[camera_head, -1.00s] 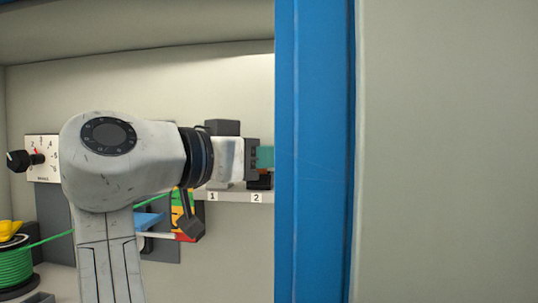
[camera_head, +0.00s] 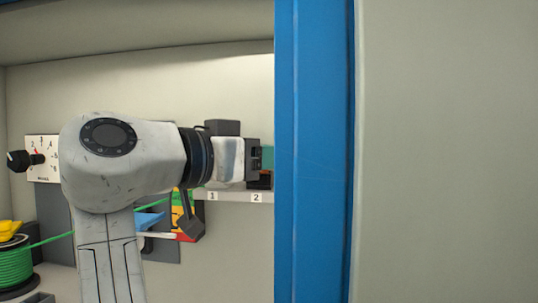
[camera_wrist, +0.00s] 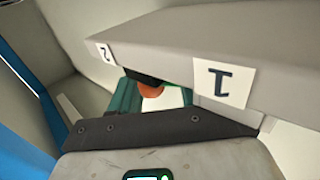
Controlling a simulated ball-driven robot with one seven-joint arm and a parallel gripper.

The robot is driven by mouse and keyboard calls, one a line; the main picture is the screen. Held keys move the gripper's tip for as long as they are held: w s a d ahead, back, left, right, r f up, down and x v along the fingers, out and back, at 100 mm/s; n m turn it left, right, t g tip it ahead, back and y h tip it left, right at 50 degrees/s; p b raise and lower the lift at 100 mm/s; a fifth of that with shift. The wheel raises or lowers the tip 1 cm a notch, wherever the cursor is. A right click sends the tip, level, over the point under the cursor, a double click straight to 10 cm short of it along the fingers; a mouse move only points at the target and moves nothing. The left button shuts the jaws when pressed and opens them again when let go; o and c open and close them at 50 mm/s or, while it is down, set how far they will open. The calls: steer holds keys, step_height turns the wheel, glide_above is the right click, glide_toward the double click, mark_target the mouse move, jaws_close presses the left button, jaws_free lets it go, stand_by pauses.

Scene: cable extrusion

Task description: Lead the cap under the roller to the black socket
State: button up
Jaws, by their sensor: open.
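My gripper (camera_wrist: 156,98) is open, with teal fingers, below the shelf edge labelled 1 and 2 in the wrist view. An orange-brown rounded piece, seemingly the cap (camera_wrist: 152,91), shows between the fingers. It is against a black part, seemingly the black socket (camera_wrist: 141,78), near label 2; how deeply it sits I cannot tell. In the head view my gripper (camera_head: 262,158) is above label 2, partly cut off by the blue post. The green cable (camera_head: 53,238) runs from the spool (camera_head: 15,267) behind my arm. I cannot make out the roller.
The blue post (camera_head: 314,150) stands close to my gripper on the right. The labelled shelf (camera_head: 234,196) runs below it. A dark block (camera_head: 222,128) stands behind my wrist. A dial panel (camera_head: 43,158) and a blue piece (camera_head: 149,220) are at the left.

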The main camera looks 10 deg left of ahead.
steer(key=shift+w+a+f, duration=0.1)
steer(key=shift+f, duration=0.75)
steer(key=shift+s+a+b, duration=0.35)
steer(key=shift+s+a, duration=0.05)
steer(key=shift+s, duration=0.1)
steer(key=r+b+v, duration=0.1)
steer(key=b+v, duration=0.1)
steer(key=v, duration=0.7)
steer(key=shift+s+a+r, duration=0.15)
steer(key=shift+s+r, duration=0.15)
steer(key=shift+r, duration=0.05)
steer(key=o, duration=0.9)
steer(key=shift+s+a+r, duration=0.1)
steer(key=shift+r, duration=0.05)
steer(key=shift+p+v, duration=0.8)
steer(key=shift+v, duration=0.75)
